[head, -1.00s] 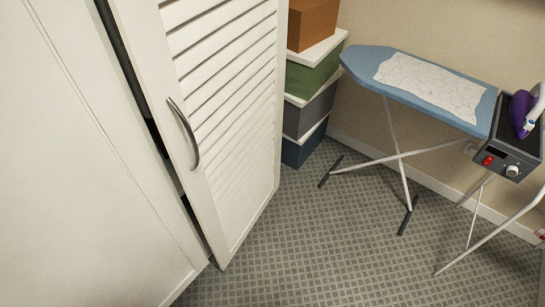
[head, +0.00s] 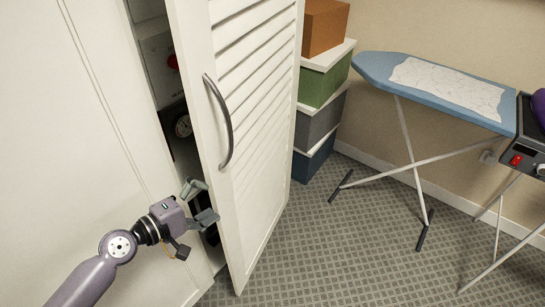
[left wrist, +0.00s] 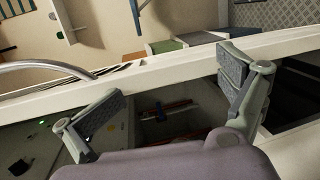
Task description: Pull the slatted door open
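The white slatted door (head: 258,110) stands ajar, with a gap at its left edge. Its dark curved handle (head: 226,125) is upright on the door's front. My left gripper (head: 201,203) is open and empty beside the door's free edge, below the handle, at the gap. In the left wrist view, its two fingers (left wrist: 172,85) are spread, with the door's edge (left wrist: 170,69) running across just beyond them. The handle (left wrist: 45,68) shows at the left there. I cannot tell whether a finger touches the door. My right gripper is out of view.
Inside the gap is a panel with a red knob (head: 173,62) and a round dial (head: 183,126). A white panel (head: 75,150) stands left. Stacked boxes (head: 318,120) stand behind the door, and an ironing board (head: 425,80) stands right. The patterned floor (head: 340,250) between is clear.

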